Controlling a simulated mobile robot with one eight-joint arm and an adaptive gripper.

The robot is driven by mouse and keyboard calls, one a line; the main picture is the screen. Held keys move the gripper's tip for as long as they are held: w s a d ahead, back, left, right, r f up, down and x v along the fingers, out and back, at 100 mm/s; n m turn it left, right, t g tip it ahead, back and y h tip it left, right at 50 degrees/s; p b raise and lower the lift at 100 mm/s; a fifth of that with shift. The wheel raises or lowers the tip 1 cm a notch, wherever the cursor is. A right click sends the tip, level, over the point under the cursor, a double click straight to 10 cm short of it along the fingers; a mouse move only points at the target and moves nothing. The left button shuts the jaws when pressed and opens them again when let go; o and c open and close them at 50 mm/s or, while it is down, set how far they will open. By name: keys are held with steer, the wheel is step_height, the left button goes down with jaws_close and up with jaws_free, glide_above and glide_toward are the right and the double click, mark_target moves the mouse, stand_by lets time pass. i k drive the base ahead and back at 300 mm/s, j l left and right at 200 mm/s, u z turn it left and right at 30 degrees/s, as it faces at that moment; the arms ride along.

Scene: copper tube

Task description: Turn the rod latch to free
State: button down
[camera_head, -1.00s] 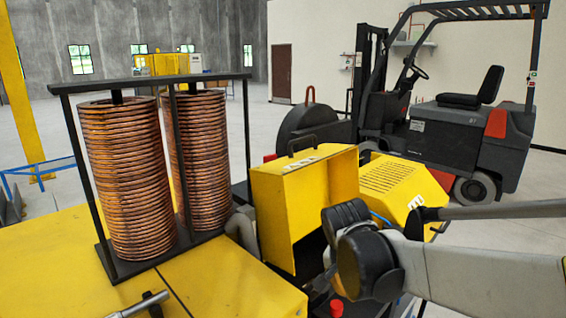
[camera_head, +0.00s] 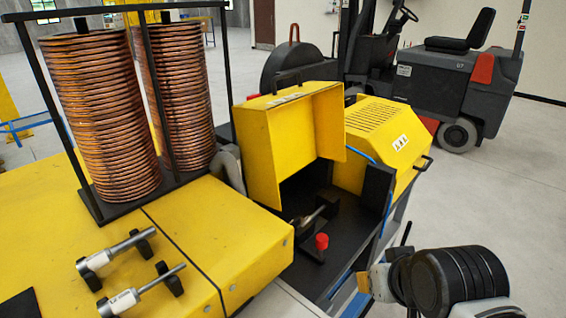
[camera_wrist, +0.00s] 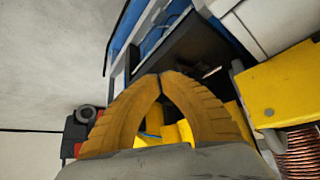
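In the head view, a small metal rod-like part (camera_head: 309,217) lies inside the open dark bay of the yellow machine (camera_head: 268,150). A red knob (camera_head: 321,241) stands just in front of it. I cannot tell for sure which part is the rod latch or how it is turned. My gripper (camera_wrist: 160,78) shows in the wrist view with its two yellow fingers meeting at the tips and nothing held between them. The dark bay (camera_wrist: 205,50) shows beyond the fingertips, apart from them. In the head view my arm is at the lower right, outside the bay, and the fingers are mostly hidden.
Two metal rods with black handles (camera_head: 115,250) (camera_head: 143,291) lie on the yellow bench top (camera_head: 215,225). Two copper coils (camera_head: 100,115) (camera_head: 180,90) stand in a black frame at the left. A forklift (camera_head: 440,75) stands behind. The floor at right is clear.

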mark_target(296, 222)
steer(key=i+l+u, duration=0.2)
steer(key=i+l, duration=0.2)
steer(key=l, duration=0.2)
steer(key=i+l+u, duration=0.1)
steer(key=l, duration=0.25)
steer(key=i+l+u, duration=0.1)
steer(key=l, duration=0.25)
steer(key=i, duration=0.25)
